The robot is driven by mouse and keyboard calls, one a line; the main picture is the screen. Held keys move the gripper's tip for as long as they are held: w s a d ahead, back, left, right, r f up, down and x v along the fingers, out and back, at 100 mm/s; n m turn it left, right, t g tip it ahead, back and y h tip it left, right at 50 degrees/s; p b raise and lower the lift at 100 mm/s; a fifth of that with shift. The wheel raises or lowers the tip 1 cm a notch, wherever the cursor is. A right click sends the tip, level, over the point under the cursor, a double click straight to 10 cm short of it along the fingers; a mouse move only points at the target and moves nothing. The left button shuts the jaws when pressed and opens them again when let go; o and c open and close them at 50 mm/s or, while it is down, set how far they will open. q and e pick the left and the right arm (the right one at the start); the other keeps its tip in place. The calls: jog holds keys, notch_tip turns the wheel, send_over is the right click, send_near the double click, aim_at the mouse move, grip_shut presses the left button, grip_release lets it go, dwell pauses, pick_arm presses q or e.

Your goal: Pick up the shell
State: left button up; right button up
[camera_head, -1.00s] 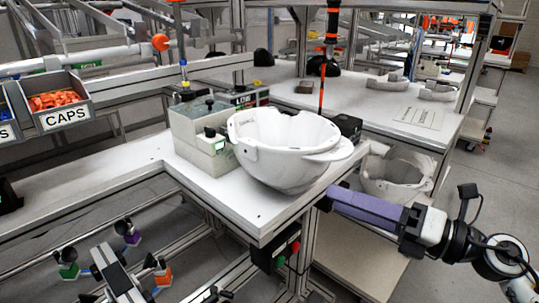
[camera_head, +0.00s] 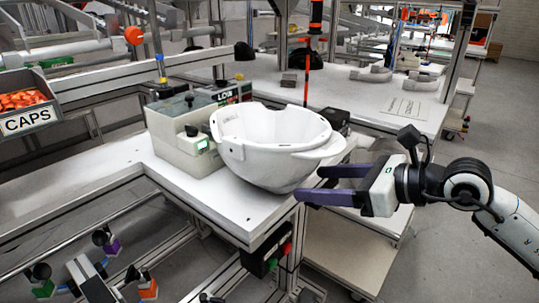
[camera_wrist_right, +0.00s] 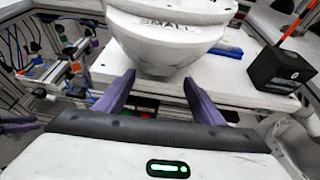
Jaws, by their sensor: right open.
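A white helmet shell (camera_head: 268,148) stands open side up on the near corner of the white table (camera_head: 200,198). In the right wrist view the shell (camera_wrist_right: 168,45) is straight ahead, with raised lettering on its side. My right gripper (camera_head: 310,184) is open and empty, its two purple fingers pointing left at the shell's lower right side. In the right wrist view, the fingertips (camera_wrist_right: 159,80) lie either side of the shell's narrow base; I cannot tell whether they touch it. A purple piece at that view's left edge looks like my left gripper's finger (camera_wrist_right: 15,122); its jaw state is unclear.
A grey-green box (camera_head: 182,135) stands left of the shell, close to it. A black box (camera_wrist_right: 283,68) stands behind the shell. A bin marked CAPS (camera_head: 28,121) is at the left. A back table (camera_head: 395,100) holds more pale shell-like parts.

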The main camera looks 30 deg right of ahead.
jog(key=shift+a+x, duration=0.2)
jog(key=shift+x, duration=2.05)
jog(key=shift+s+f, duration=0.15)
jog(key=shift+s, duration=0.05)
jog(key=c, duration=1.3)
jog(key=shift+c, duration=0.7)
